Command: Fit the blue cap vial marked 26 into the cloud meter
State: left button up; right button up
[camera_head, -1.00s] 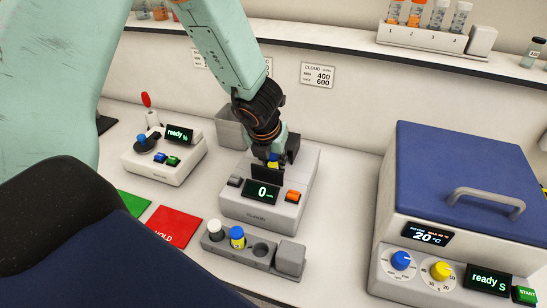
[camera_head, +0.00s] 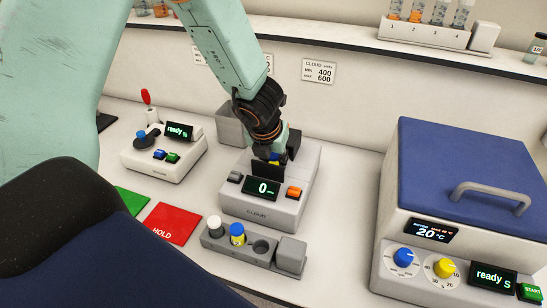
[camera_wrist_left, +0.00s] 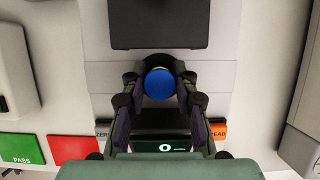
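The cloud meter (camera_head: 262,213) is a pale box with a dark display reading 0, a grey button and an orange button. My left gripper (camera_head: 272,160) points down over its top. In the left wrist view the fingers (camera_wrist_left: 160,88) close in on both sides of a round blue cap (camera_wrist_left: 159,83) with a yellow edge, and look shut on this vial. In the head view only a bit of blue and yellow shows between the fingers. The vial's number and lower part are hidden, so I cannot tell how deep it sits. My right gripper is not in view.
A grey rack (camera_head: 262,254) before the meter holds a white-capped vial (camera_head: 215,226) and a blue-capped yellow vial (camera_head: 237,235). A red HOLD mat (camera_head: 172,223) lies left. A blue-lidded machine (camera_head: 466,170) stands right, another instrument (camera_head: 165,156) left, a shelf behind.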

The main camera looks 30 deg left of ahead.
pick_arm(q)
jog(key=o, duration=0.4)
jog(key=shift+f, duration=0.35)
jog(key=shift+s+r, duration=0.15)
jog(key=shift+r, duration=0.25)
jog(key=v, duration=1.1)
jog(key=shift+r, duration=0.2)
